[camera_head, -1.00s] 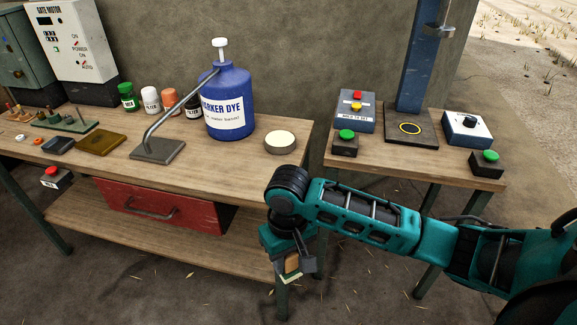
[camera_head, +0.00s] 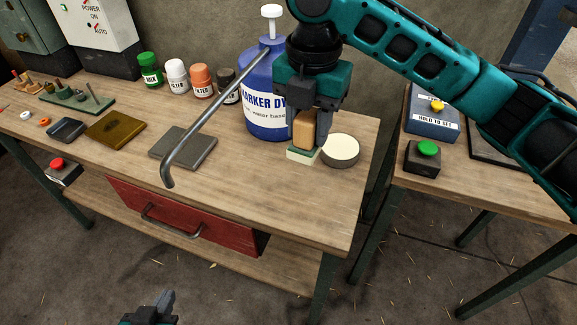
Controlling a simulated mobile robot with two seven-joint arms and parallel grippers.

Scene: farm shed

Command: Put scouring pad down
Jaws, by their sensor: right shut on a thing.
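My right gripper (camera_head: 308,128) is shut on the scouring pad (camera_head: 302,154), a small block with a tan upper part, a green layer and a pale underside. It holds the pad at the wooden workbench (camera_head: 290,205), in front of the blue marker dye bottle (camera_head: 268,100) and just left of a round pale-topped tin (camera_head: 341,149). I cannot tell whether the pad touches the bench top. My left gripper (camera_head: 160,302) shows only partly at the bottom edge, low in front of the bench; its jaw opening is unclear.
A bent metal spout (camera_head: 205,118) reaches over a grey plate (camera_head: 183,147). A brown-yellow pad (camera_head: 116,129), a dark tray (camera_head: 67,130) and small jars (camera_head: 177,76) stand further left. The bench front near the right corner is bare. A second table with a green-button box (camera_head: 423,157) stands right.

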